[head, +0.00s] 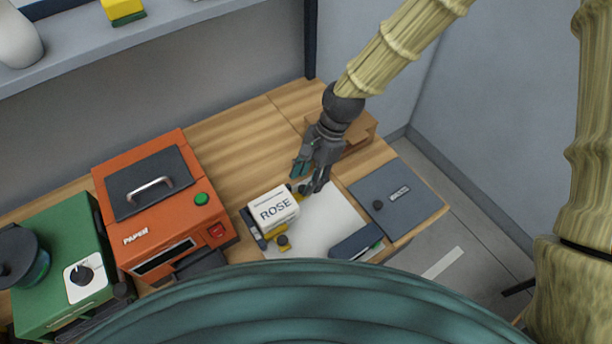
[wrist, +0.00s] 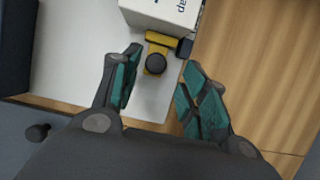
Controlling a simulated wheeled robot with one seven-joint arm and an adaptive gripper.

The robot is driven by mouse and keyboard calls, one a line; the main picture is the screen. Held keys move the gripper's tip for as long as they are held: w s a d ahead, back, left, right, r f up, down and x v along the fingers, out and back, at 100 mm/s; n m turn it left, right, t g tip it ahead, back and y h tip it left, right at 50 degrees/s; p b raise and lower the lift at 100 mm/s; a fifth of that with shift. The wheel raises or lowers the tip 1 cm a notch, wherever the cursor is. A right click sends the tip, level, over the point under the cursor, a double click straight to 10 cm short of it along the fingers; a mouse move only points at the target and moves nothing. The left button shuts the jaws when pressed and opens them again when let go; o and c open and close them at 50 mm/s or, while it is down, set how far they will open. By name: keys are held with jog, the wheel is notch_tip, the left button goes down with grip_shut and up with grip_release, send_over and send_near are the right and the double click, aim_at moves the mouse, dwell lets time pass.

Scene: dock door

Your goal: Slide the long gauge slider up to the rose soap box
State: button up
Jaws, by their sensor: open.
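The rose soap box (head: 273,211) is white with "ROSE" on it and sits at the left edge of a white sheet. In the wrist view its lower part (wrist: 162,12) shows at the top. A yellow slider with a black knob (wrist: 155,64) lies close against the box's near side; I cannot tell whether they touch. My gripper (head: 309,180) is open, its teal-padded fingers (wrist: 155,85) on either side of the knob, apart from it. A second yellow slider with a dark knob (head: 283,241) is at the box's front. The box hides much of the gauge's dark blue bar.
An orange machine (head: 160,205) stands left of the box, with a green machine (head: 62,262) beyond it. A dark blue object (head: 357,241) lies on the white sheet (head: 325,218). A grey panel with a knob (head: 397,198) is at right. A wooden block (head: 358,133) stands behind my gripper.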

jog(key=shift+s+a+f, duration=0.1)
jog(key=shift+s+a, duration=0.1)
jog(key=shift+s, duration=0.75)
jog(key=shift+w+f, duration=0.4)
jog(key=shift+w, duration=0.25)
jog(key=shift+s+r, duration=0.2)
jog(key=shift+s, duration=0.15)
jog(key=c, duration=0.5)
jog(key=shift+f, duration=0.1)
grip_shut()
jog(key=shift+d, duration=0.1)
